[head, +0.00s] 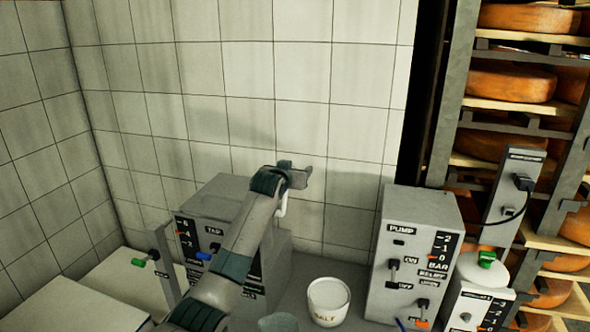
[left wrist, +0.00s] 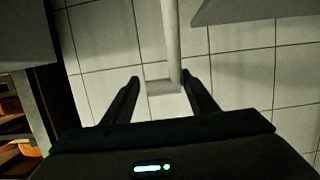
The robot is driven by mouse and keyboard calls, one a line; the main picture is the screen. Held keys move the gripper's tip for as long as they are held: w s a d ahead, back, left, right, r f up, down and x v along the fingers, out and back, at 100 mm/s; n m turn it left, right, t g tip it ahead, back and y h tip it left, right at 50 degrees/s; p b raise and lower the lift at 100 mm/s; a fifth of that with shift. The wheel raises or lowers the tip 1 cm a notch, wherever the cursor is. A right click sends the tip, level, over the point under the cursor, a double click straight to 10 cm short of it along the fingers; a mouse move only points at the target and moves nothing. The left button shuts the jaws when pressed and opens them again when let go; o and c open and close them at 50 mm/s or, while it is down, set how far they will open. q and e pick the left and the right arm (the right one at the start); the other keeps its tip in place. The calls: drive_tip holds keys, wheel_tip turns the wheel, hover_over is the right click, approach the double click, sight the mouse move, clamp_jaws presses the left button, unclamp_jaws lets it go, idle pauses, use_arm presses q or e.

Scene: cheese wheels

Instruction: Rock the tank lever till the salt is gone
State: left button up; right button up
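The grey tank box (head: 225,190) stands against the tiled wall, partly hidden by my left arm. A pale lever (head: 283,204) shows beside it, just below my left gripper (head: 300,176). In the left wrist view, the lever's rod (left wrist: 170,40) ends in a short crossbar (left wrist: 160,86). The crossbar lies between the spread fingers of my left gripper (left wrist: 164,84); contact cannot be told. A white tub marked SALT (head: 328,301) stands on the bench to the right. The inside of the tank is not visible. My right gripper is not in view.
A grey pump box (head: 413,250) with switches and a scale stands right of the tub. A smaller white unit with a green knob (head: 487,258) is beside it. A rack of cheese wheels (head: 512,85) fills the right.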

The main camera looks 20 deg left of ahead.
use_arm(q)
drive_tip(key=shift+a+r, duration=0.1)
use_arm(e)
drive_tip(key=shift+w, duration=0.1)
use_arm(q)
drive_tip(key=shift+s+a+r, duration=0.1)
drive_tip(key=shift+s+a, duration=0.05)
drive_tip(key=shift+s, duration=0.5)
drive_tip(key=b+v, duration=0.4)
drive_tip(key=v, duration=1.2)
drive_tip(key=shift+d+b, duration=0.2)
drive_tip(key=shift+b, duration=0.2)
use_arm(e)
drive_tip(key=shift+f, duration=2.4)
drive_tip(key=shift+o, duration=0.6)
